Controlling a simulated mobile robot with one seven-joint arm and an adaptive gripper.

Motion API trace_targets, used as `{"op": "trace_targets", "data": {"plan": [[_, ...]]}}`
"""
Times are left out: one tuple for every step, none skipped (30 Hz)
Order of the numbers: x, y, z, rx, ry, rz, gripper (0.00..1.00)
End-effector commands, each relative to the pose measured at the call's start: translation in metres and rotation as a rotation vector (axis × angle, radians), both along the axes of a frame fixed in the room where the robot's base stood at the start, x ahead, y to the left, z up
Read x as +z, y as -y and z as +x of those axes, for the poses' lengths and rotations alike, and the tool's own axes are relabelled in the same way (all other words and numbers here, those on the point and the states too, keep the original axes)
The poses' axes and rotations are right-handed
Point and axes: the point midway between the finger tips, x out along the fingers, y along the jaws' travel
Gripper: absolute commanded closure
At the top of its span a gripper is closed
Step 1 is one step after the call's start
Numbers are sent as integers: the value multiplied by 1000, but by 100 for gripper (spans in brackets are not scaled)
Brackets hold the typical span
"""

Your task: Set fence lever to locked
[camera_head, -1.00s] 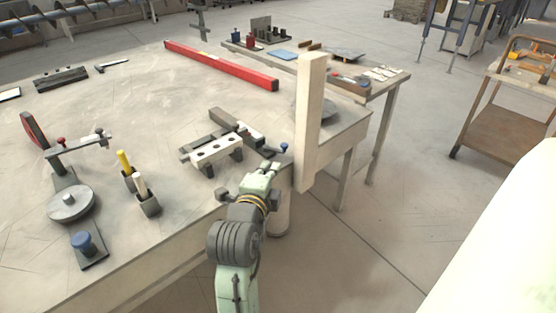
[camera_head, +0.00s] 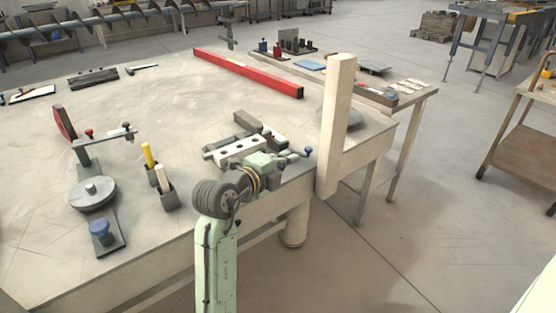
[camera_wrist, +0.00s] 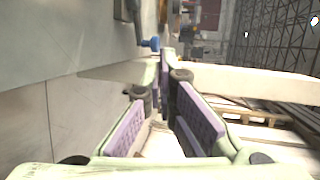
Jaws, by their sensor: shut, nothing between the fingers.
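A small lever with a blue knob (camera_head: 308,150) sticks out at the table's right edge, beside the dark fixture and left of the upright beige beam. I take it as the fence lever; no marking of its position is readable. My gripper (camera_head: 291,158) is shut and empty, just left of the knob and close to it. Whether they touch is unclear. In the wrist view the blue knob (camera_wrist: 151,43) lies beyond and slightly left of my purple-padded fingers (camera_wrist: 166,75). The lever's shaft and pivot are mostly hidden by my gripper.
The beige beam (camera_head: 337,125) stands close on the right. A white block with holes (camera_head: 240,149) sits behind my gripper. A red bar (camera_head: 245,72) lies farther back. To the left are a yellow-handled tool (camera_head: 149,158) and a blue-knobbed fixture (camera_head: 100,230).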

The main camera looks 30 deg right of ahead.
Motion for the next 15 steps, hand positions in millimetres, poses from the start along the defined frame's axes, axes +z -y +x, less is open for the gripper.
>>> {"op": "trace_targets", "data": {"plan": [[1, 12, 2, -5, -2, 2, 100], [-1, 17, 5, -5, -3, 2, 100], [-3, 25, 8, -4, -3, 2, 100], [-4, 30, 10, -3, -3, 2, 100], [-5, 35, 12, -3, -2, 1, 100], [-6, 41, 14, -4, -3, 2, 100], [-7, 45, 16, -3, -1, 2, 100], [-8, 48, 17, -2, -1, 2, 100], [-9, 53, 19, -1, -1, 2, 100], [-10, 56, 21, -1, -1, 1, 100], [-11, 58, 21, -1, -1, 1, 100], [-12, 61, 22, -1, -1, 1, 100], [-13, 62, 23, 0, 0, 1, 100], [-14, 63, 24, 0, 0, 1, 100], [-14, 64, 25, 0, 0, 0, 100]]}}
